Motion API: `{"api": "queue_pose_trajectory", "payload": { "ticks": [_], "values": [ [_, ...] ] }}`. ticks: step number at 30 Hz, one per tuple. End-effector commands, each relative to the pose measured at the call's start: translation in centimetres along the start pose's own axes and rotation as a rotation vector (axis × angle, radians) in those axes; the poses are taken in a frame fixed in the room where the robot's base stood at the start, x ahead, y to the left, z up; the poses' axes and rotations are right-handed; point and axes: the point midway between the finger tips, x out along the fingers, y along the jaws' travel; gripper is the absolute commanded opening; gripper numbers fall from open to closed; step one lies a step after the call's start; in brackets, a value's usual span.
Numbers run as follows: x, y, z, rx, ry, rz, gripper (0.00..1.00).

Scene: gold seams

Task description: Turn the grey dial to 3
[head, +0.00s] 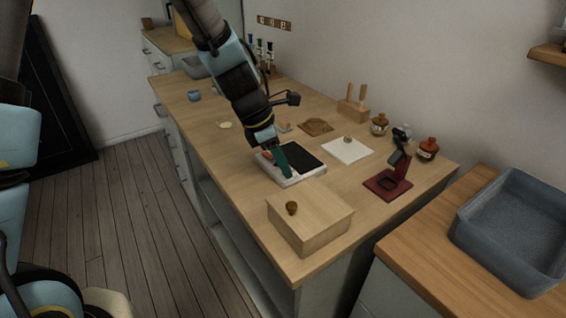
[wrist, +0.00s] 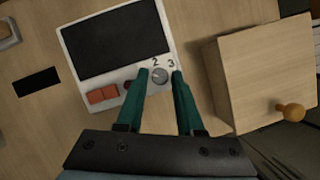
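The grey dial (wrist: 160,76) sits on the front edge of a white-framed device (wrist: 70,42) with a dark top panel. The numerals 2 and 3 are printed beside it, 2 above it and 3 at its upper right. I cannot tell where the dial points. My gripper (wrist: 160,73) is open, with one teal fingertip on each side of the dial and a small gap visible on both sides. I cannot tell whether the tips reach down to its level. In the head view my gripper (head: 281,163) is over the device (head: 307,177) and hides the dial.
A wooden box (wrist: 250,75) with a round knob (wrist: 291,112) stands close on the right. A white pad (head: 347,151) and a dark red stand (head: 388,185) lie farther along the counter.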

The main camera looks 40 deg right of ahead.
Motion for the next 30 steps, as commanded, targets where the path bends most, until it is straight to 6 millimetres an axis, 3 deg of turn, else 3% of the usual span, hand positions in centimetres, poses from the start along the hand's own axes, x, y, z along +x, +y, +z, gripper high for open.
{"api": "queue_pose_trajectory", "payload": {
  "ticks": [1,9,30],
  "values": [
    [-0.01,0.00,0.00,0.000,0.000,0.000,0.30],
    [-0.02,0.00,0.00,0.000,0.000,0.000,0.00],
    [-0.23,0.16,0.07,0.091,0.000,-0.038,0.00]
  ]
}}
